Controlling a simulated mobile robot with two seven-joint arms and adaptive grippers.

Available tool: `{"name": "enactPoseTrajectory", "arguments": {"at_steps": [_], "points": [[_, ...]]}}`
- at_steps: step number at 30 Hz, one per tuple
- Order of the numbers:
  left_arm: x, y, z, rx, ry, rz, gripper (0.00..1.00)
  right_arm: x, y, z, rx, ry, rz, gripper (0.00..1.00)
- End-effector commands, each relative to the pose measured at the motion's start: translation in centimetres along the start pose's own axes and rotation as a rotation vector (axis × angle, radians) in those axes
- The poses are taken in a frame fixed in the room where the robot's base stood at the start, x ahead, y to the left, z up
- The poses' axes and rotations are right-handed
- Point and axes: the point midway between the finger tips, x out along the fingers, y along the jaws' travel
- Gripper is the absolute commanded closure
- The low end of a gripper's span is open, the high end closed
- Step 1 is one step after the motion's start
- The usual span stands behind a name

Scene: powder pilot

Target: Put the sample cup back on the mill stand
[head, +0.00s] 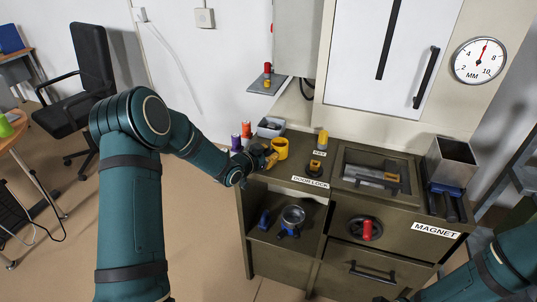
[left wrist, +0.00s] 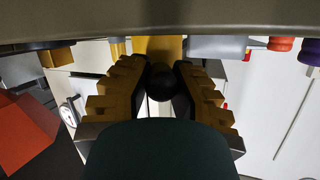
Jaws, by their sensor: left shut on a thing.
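My left gripper (head: 268,161) is at the back left of the brown cabinet top, beside a yellow cup (head: 281,147). In the left wrist view, the ridged fingers (left wrist: 160,95) are closed on a black rounded piece (left wrist: 168,82), with a yellow surface (left wrist: 167,48) right behind it. This looks like the handle of the yellow cup, which I take for the sample cup. The cup appears upright; whether it touches the top is unclear. No label marks the mill stand. A round grey metal vessel (head: 293,216) with blue parts sits in the open niche below.
A small wall shelf (head: 267,83) hangs above.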

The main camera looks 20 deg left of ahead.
Motion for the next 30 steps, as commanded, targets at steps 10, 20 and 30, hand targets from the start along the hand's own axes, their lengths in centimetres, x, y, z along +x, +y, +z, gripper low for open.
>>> {"name": "enactPoseTrajectory", "arguments": {"at_steps": [10, 20, 30], "points": [[0.0, 0.0, 0.1, 0.000, 0.000, 0.000, 0.56, 0.0, 0.0, 0.0, 0.000, 0.000, 0.000, 0.50], [-2.4, -0.1, -0.3, -0.002, -0.001, -0.002, 0.56, -0.4, -0.1, 0.0, 0.000, -0.002, 0.000, 0.50], [-9.2, -0.1, -0.3, -0.001, -0.001, -0.001, 0.56, -1.4, -0.5, 0.1, 0.001, -0.007, 0.000, 0.50]]}}
